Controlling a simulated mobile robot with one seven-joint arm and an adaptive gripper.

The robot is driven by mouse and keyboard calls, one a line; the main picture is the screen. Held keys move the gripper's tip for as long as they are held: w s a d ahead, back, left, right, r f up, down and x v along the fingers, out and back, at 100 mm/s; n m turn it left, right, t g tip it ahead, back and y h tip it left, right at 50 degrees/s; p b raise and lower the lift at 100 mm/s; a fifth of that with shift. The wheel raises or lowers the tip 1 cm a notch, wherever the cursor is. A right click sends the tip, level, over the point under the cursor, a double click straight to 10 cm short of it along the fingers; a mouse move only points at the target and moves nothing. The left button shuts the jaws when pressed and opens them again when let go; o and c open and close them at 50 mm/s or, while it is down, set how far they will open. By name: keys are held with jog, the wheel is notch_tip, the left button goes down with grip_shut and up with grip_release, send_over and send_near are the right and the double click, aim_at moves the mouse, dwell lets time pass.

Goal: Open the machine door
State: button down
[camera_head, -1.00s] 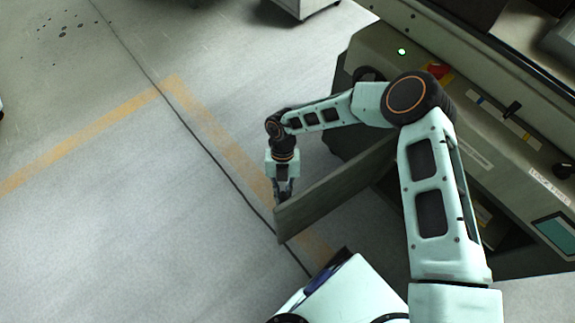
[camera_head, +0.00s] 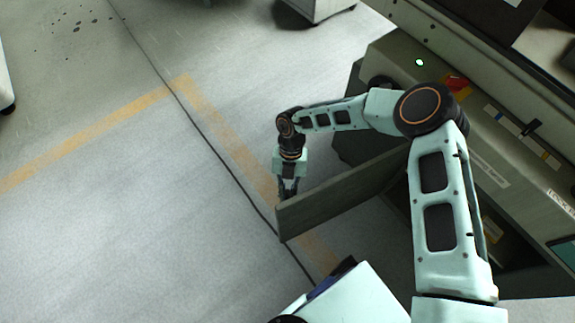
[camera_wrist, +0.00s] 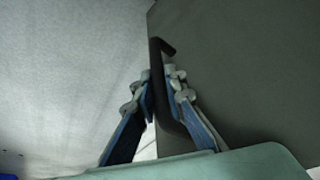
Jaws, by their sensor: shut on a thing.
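The machine door (camera_head: 335,200) is a flat grey-green panel that stands swung out from the machine front (camera_head: 480,150) in the head view. It also fills the right side of the wrist view (camera_wrist: 250,70). A dark bar handle (camera_wrist: 159,70) stands along the door's outer edge in the wrist view. My gripper (camera_head: 288,190) is at the door's free end in the head view. In the wrist view its fingers (camera_wrist: 158,98) are shut on the handle, one on each side. The door's hinge side is partly hidden behind my arm.
A green lamp (camera_head: 419,62) and a red switch (camera_head: 457,84) sit on the machine's front panel. A light cabinet (camera_head: 318,8) stands at the top. The floor (camera_head: 110,220) on the left is clear, with orange tape (camera_head: 100,130) and a thin dark cable or seam.

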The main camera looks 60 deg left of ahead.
jog(key=c, duration=2)
grip_release()
jog(key=shift+o, duration=0.2)
jog(key=v, duration=1.2)
jog(key=shift+d, duration=0.1)
